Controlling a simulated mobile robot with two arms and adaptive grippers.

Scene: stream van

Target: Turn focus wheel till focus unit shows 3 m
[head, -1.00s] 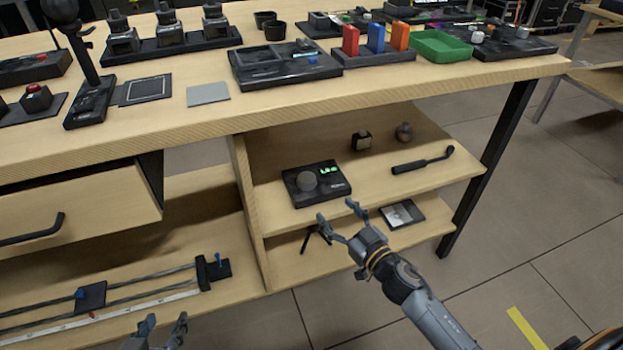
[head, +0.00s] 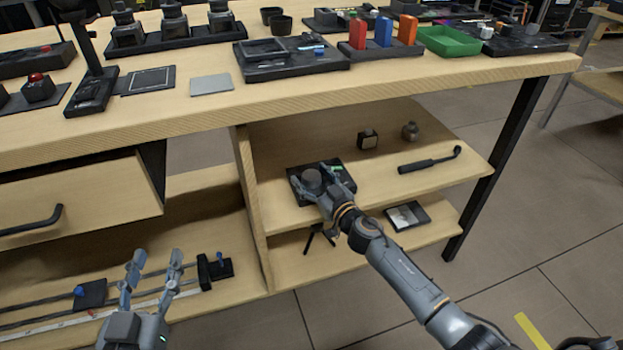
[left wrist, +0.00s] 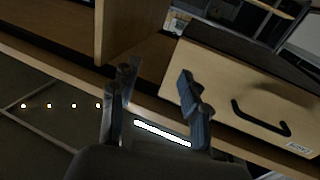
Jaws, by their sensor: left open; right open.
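The focus unit is a black box (head: 294,184) on the upper shelf under the bench. Its round grey focus wheel (head: 312,180) sits on top. A green display (head: 336,168) shows at its right, too small and partly covered to read. My right gripper (head: 320,177) is open over the unit, with its fingers on either side of the wheel; I cannot tell if they touch it. My left gripper (head: 153,264) is open and empty, in front of the lower shelf at the left. Its fingers also show in the left wrist view (left wrist: 160,95).
A black-handled tool (head: 428,162), a small dark box (head: 367,139) and a round knob-like item (head: 410,131) stand on the same shelf. A drawer (head: 90,190) with a black handle is at the left. A slider rail (head: 140,296) lies low at the left.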

